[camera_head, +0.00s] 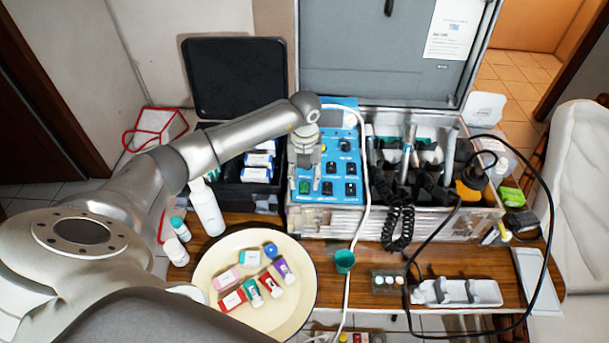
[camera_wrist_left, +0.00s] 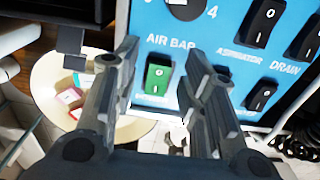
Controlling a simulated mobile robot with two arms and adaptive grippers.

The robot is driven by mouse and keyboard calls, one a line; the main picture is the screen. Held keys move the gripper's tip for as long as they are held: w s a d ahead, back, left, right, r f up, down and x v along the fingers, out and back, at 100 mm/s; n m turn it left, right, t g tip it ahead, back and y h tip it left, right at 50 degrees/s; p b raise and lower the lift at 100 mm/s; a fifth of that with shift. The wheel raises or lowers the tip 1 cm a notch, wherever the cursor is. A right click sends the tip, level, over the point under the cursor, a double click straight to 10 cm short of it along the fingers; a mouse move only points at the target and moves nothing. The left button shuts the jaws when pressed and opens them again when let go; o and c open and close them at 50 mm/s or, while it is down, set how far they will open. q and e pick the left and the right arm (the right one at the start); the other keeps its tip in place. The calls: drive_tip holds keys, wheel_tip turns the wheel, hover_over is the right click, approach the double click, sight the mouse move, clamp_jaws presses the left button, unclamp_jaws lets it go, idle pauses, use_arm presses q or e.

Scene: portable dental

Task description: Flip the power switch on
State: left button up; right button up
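The green rocker switch (camera_head: 304,187) is at the lower left of the blue control panel (camera_head: 345,146). It also shows in the left wrist view (camera_wrist_left: 158,77), with a 0 mark on its upper half; I cannot tell which way it is tipped. The label below it is too blurred and covered to read surely. My left gripper (camera_head: 316,180) is over the panel's left part, in front of the green switch. In the left wrist view its two fingers (camera_wrist_left: 160,58) stand apart with the switch showing between them and nothing held. My right gripper is not in view.
Several black switches (camera_head: 350,189) sit close beside the green one. A white hose (camera_head: 362,205) runs down past the panel's right side. Handpieces and a black coiled cord (camera_head: 398,225) are to the right. A round tray (camera_head: 213,262) with small boxes lies at front left.

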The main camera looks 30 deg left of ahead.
use_arm(q)
drive_tip(key=c, duration=0.7)
clamp_jaws()
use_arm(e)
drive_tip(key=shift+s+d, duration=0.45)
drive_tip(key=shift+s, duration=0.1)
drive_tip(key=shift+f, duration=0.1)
use_arm(q)
drive_tip(key=shift+s+t+y, duration=0.2)
drive_tip(key=shift+t+y, duration=0.2)
drive_tip(key=shift+t, duration=0.2)
drive_tip(key=shift+s+d+r+t+y+b, duration=0.2)
drive_tip(key=shift+t+y+b, duration=0.2)
drive_tip(key=shift+t+b, duration=0.4)
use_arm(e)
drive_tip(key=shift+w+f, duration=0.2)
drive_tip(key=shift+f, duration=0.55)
use_arm(q)
drive_tip(key=shift+w, duration=0.1)
drive_tip(key=o, duration=0.9)
unclamp_jaws()
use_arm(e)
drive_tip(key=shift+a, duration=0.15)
